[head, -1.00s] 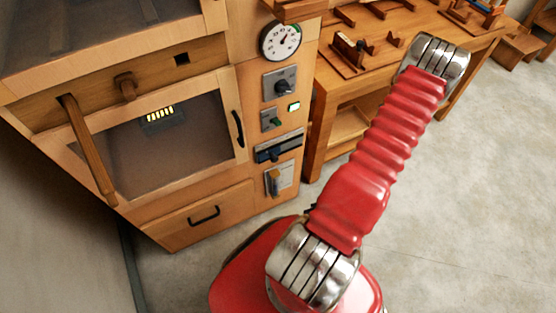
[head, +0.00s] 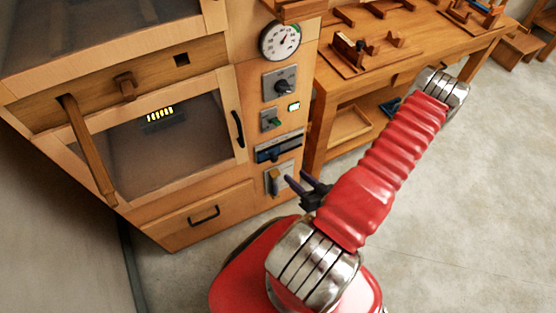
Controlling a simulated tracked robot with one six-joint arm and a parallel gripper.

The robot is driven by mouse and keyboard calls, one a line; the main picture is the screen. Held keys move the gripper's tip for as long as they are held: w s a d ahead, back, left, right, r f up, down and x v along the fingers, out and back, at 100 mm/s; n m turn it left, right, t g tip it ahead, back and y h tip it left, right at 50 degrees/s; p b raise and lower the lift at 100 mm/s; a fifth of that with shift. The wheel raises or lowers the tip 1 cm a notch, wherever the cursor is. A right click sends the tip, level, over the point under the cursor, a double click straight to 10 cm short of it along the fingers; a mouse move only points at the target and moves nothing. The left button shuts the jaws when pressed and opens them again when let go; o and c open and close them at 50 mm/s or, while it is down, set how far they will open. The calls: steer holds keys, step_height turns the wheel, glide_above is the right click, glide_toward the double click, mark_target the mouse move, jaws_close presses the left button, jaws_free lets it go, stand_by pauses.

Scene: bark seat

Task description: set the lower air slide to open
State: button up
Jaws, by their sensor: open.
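A horizontal slide plate (head: 279,148) with a dark slot and a blue knob (head: 273,154) is on the wooden cabinet's control column; the knob is left of the plate's middle. No label is readable on either. My gripper (head: 297,178) is open and empty, its two dark fingers pointing left toward the orange-handled plate. They appear just right of that plate; I cannot tell the gap in depth. Part of the gripper is hidden behind my red arm.
A workbench (head: 409,50) with wooden pieces stands right of the cabinet. Open floor (head: 480,210) lies at the right.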

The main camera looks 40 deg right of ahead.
mark_target(276, 159)
steer(key=shift+w, duration=0.1)
steer(key=shift+x, duration=6.8)
steer(key=shift+f, duration=0.1)
steer(key=shift+c, duration=0.5)
jaws_close()
